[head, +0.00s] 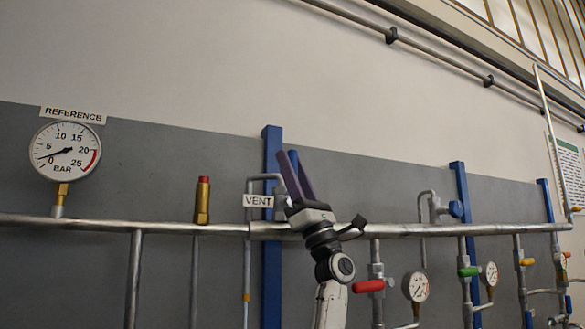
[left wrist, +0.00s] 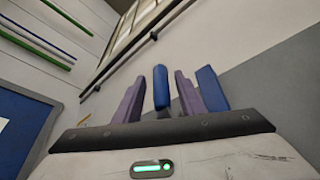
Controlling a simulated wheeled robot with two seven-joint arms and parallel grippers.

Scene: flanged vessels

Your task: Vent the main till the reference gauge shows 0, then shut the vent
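The reference gauge (head: 65,151), a white dial under the REFERENCE label, stands on the pipe at the left. Its needle points between 0 and 5 bar, at a low reading. The VENT label (head: 258,201) hangs beside a thin grey bent pipe; the gripper partly hides the valve there. My left gripper (head: 293,161) is raised at the vent. In the left wrist view, its purple fingers (left wrist: 160,85) stand apart with a blue handle (left wrist: 161,88) between them and narrow gaps on both sides. How far the vent is open is hidden. My right gripper is out of view.
The main pipe (head: 150,226) runs across the grey panel. A brass fitting with a red top (head: 203,200) stands left of the vent. A red handle (head: 368,286), a smaller gauge (head: 416,287) and a green handle (head: 469,271) are at right. A blue post (head: 271,150) rises behind the vent.

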